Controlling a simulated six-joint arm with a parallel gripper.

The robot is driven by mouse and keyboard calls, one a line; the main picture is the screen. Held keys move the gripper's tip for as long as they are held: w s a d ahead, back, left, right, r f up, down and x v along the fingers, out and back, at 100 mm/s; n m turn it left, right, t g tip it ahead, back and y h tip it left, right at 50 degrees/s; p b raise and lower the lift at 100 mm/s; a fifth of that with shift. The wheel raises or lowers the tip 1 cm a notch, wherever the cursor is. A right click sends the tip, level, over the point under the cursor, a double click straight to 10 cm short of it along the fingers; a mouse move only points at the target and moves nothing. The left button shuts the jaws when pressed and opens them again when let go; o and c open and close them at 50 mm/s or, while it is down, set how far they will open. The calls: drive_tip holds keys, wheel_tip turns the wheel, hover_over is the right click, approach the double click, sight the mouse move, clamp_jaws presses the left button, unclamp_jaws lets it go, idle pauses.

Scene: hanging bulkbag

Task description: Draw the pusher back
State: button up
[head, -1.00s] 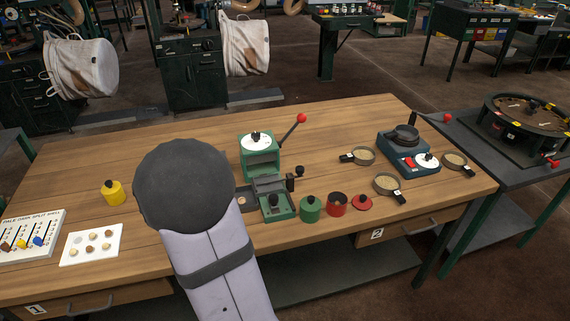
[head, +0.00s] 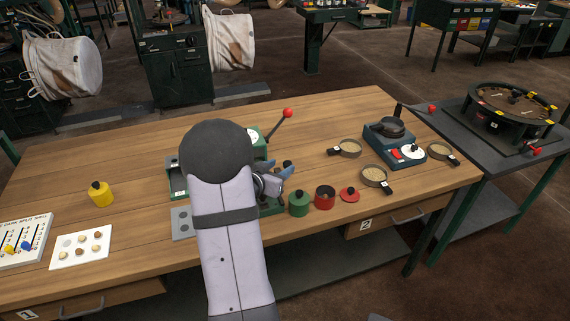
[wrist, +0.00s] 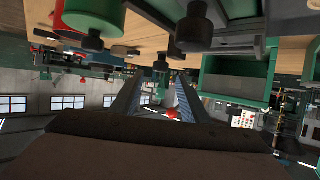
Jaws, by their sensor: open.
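The green press (head: 257,141), with a red-knobbed lever (head: 288,113), stands mid-bench, largely hidden behind my arm. I cannot clearly pick out the pusher; a dark knob (head: 288,164) shows at the press's right side, close to my fingers. My gripper (head: 282,175) is open at the front right of the press, its bluish fingers pointing right. In the wrist view, which is upside down, my gripper's two fingers (wrist: 156,98) stand apart with nothing held between them. A dark cylindrical knob (wrist: 192,27) hangs above the right finger there, apart from it.
A green pot (head: 299,204), a red pot (head: 325,197) and a red lid (head: 349,194) stand close right of my gripper. Pans (head: 374,176) and a blue scale-like device (head: 389,145) lie farther right. A yellow pot (head: 100,194) and a white sample card (head: 80,247) are left.

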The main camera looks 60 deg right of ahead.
sight(288, 162)
drive_tip(key=shift+x, duration=2.25)
drive_tip(key=shift+c, duration=0.5)
clamp_jaws()
drive_tip(key=shift+d, duration=0.1)
